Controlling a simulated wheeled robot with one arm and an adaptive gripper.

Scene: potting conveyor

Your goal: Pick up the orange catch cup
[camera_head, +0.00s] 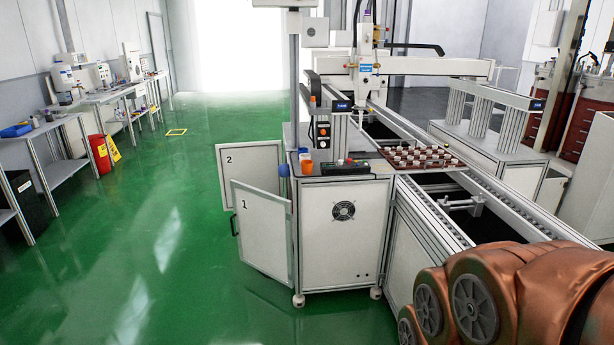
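A small orange cup (307,167) stands at the left end of the white cabinet top (345,183), near its edge. It looks upright, but it is too small to make out its rim or inside. My gripper is not in view. Copper-coloured arm parts fill the lower right corner, well apart from the cup.
A dark keyboard-like box (345,168) lies right of the cup. A red tray (440,167) of small white pots sits on the conveyor (462,238). Cabinet doors 1 (262,222) and 2 (236,165) stand open over the aisle. The green floor (150,260) at left is clear.

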